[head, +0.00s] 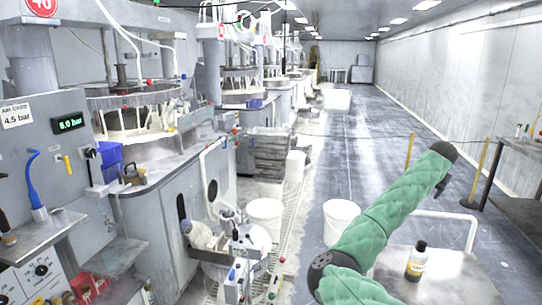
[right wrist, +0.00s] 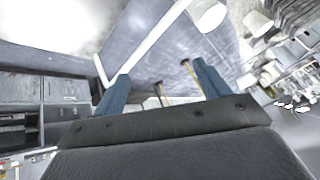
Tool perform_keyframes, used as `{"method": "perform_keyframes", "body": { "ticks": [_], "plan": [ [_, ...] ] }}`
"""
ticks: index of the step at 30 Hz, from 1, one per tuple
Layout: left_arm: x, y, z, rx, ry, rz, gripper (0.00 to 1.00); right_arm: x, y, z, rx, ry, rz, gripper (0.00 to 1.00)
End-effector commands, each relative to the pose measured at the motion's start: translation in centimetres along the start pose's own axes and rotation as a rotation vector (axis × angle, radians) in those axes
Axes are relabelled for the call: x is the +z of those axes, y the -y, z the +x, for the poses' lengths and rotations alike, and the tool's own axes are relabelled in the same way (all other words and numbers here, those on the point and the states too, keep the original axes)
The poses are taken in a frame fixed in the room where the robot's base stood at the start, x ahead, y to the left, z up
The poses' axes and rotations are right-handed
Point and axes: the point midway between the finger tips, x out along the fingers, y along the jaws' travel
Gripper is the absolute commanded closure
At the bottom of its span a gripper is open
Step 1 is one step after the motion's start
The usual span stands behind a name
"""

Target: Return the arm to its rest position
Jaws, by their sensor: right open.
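My right arm (head: 385,222), in a green quilted sleeve, rises from the bottom of the head view towards the upper right. The view past the fingers is strongly tilted. My left arm and gripper are not in the head view.
A small dark bottle (head: 415,262) stands on a pale metal surface (head: 450,268) beside my right arm. White buckets (head: 264,215) stand on the floor. Polishing machines (head: 150,110) line the left. A barrier post (head: 478,172) and dark bench (head: 522,160) are at right. The aisle (head: 375,130) is clear.

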Motion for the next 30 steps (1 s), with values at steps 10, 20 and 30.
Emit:
{"method": "perform_keyframes", "body": {
  "ticks": [10, 20, 30],
  "plan": [
    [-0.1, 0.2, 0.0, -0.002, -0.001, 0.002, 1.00, -5.2, 5.6, -5.5, -0.142, -0.307, -0.050, 0.25],
    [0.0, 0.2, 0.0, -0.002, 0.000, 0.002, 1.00, -1.0, 9.6, -3.7, -0.223, -0.453, -0.187, 0.25],
    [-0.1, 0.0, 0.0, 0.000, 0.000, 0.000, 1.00, 10.4, 11.7, 3.0, -0.280, -0.451, -0.373, 0.25]
  ]
}}
